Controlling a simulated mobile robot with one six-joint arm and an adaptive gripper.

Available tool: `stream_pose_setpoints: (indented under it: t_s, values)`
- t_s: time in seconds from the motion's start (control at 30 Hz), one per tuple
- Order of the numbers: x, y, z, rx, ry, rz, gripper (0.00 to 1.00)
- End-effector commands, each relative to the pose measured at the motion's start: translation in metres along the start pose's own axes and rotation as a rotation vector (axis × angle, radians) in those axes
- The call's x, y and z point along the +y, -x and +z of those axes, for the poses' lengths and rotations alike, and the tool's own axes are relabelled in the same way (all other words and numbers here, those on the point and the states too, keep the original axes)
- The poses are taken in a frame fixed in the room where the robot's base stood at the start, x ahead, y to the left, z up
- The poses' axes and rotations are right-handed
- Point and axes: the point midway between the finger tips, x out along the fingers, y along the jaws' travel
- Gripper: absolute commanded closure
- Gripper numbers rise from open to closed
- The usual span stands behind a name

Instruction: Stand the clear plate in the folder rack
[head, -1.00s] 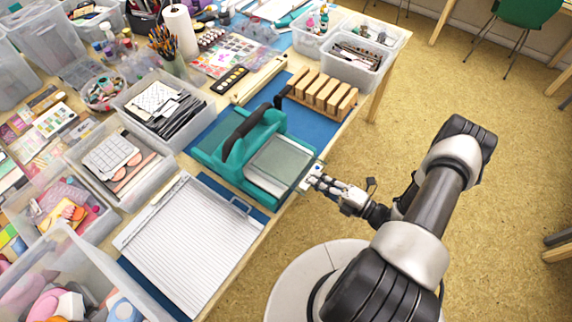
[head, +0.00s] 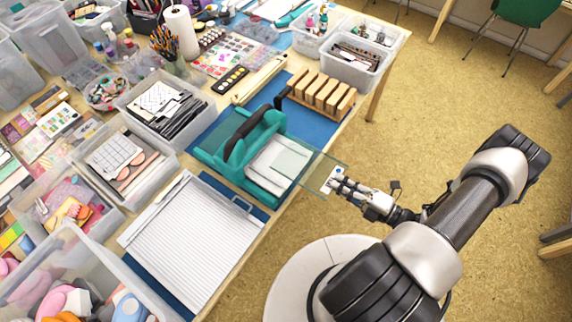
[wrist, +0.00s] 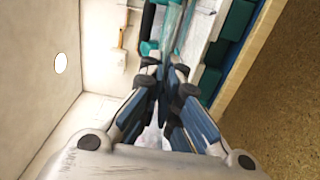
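The clear plate (head: 319,171) is a thin see-through greenish sheet. It sticks out to the right from the teal press (head: 208,158), past the table's edge, and its left part still overlaps the press bed. My gripper (head: 336,183) is shut on the plate's right edge. In the wrist view, my gripper (wrist: 166,72) has its fingers close together, with the plate (wrist: 174,28) nearly edge-on between them. The folder rack (head: 318,97) is a wooden rack with several upright slats, on the blue mat behind the press. It looks empty.
A lined white paper trimmer (head: 190,245) lies in front of the press. Clear bins (head: 355,68) stand behind the rack. A wooden strip (head: 258,82) and a paint set (head: 230,80) lie left of it. The floor on the right is open.

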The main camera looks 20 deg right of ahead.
Motion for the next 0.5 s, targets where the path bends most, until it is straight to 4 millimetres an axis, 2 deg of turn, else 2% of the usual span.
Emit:
stream_pose_setpoints:
  t_s: [0.5]
  values:
    - [0.01, 0.074, 0.0, -0.003, 0.002, -0.001, 1.0]
